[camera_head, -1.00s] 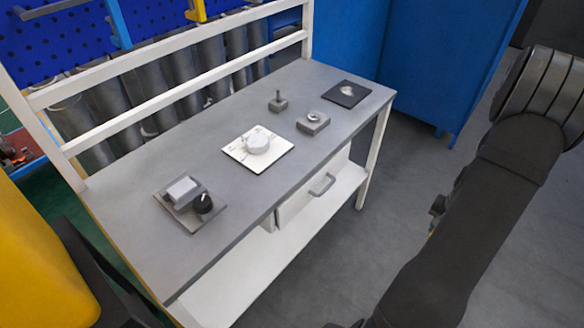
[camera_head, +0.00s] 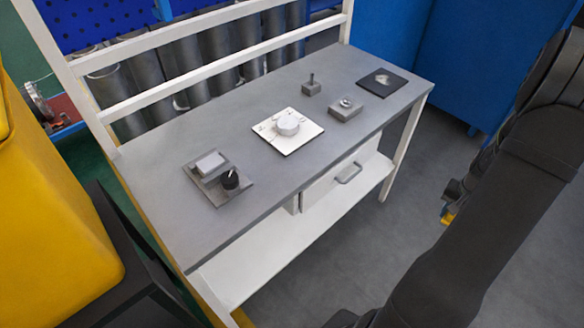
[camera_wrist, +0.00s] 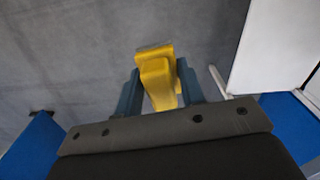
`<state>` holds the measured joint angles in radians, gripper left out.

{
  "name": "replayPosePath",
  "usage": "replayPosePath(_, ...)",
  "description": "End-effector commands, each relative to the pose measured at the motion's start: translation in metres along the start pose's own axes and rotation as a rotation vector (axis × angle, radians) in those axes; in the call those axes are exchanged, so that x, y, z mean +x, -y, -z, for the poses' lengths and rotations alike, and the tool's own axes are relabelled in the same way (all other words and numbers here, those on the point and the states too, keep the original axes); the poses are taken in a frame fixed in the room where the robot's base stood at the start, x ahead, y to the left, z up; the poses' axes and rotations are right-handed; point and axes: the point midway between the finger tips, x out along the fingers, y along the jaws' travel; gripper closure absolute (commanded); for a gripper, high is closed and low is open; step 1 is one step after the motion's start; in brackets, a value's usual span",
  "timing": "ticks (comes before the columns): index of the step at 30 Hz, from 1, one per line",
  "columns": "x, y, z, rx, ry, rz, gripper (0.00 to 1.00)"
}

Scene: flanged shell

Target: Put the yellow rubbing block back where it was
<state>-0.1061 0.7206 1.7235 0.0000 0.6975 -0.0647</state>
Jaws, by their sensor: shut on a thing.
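The yellow rubbing block (camera_wrist: 157,78) is between the two blue-grey fingers of my gripper (camera_wrist: 159,88) in the wrist view. My gripper is shut on it, and its far end has a thin greyish edge. In the head view a small yellow part of the block (camera_head: 449,218) shows below my gripper (camera_head: 450,205), off the right side of the workbench and over the floor. Most of the block is hidden there by my arm.
The grey workbench (camera_head: 160,160) carries a plate with a grey block and black knob (camera_head: 230,180), a white dial plate (camera_head: 288,128), two small grey fixtures (camera_head: 345,108) and a dark square plate (camera_head: 382,82). A white rail (camera_head: 200,85) runs behind. Blue panels (camera_head: 480,50) stand at right.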

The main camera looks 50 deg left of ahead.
Motion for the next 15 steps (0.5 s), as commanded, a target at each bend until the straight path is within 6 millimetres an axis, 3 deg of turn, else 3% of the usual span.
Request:
replayPosePath(1,-0.010,0.022,0.002,-0.067,-0.004,0.000,0.85)
replayPosePath(8,-0.050,0.113,-0.005,-0.368,-0.004,0.000,0.85)
replayPosePath(15,-0.091,0.203,-0.033,-0.680,-0.005,0.000,0.85)
